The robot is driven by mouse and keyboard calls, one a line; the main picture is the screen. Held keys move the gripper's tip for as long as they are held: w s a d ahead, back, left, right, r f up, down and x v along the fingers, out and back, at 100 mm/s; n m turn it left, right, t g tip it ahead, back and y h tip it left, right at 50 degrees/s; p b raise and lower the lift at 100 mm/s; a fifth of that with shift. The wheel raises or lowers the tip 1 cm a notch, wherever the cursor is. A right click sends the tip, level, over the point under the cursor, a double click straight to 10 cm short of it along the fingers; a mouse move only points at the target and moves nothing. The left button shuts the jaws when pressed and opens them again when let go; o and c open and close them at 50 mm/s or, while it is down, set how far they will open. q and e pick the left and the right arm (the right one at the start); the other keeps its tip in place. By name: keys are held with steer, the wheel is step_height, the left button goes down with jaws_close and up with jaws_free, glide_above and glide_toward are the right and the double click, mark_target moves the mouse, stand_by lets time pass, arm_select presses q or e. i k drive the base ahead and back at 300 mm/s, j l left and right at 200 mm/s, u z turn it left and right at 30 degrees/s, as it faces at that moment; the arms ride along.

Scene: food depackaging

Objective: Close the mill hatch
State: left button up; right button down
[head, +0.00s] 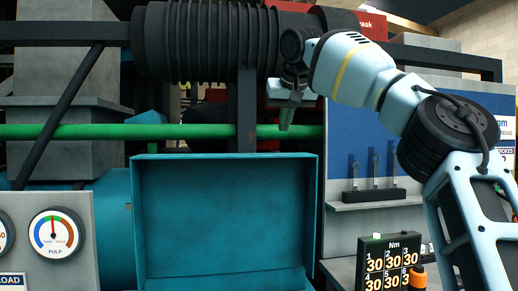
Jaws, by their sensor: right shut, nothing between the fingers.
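The teal mill housing (224,165) fills the lower middle of the head view. It shows a wide rectangular recess with a raised rim, and its lower part is cut off by the picture's bottom edge. I cannot tell which part of it is the hatch panel, or how far the hatch stands open. My right gripper (287,117) is shut and empty. It points downward above the right part of the housing's top rim, apart from it in the picture. My left gripper is out of view.
A black ribbed duct (205,40) and a green pipe (115,131) run across behind. A gauge panel marked PULP (55,234) stands at the left. At the right are a small shelf with upright pegs (374,195) and a black Nm number board (390,262).

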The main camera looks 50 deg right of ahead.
mark_target(206, 215)
steer(key=i+l, duration=0.65)
steer(key=l, duration=0.2)
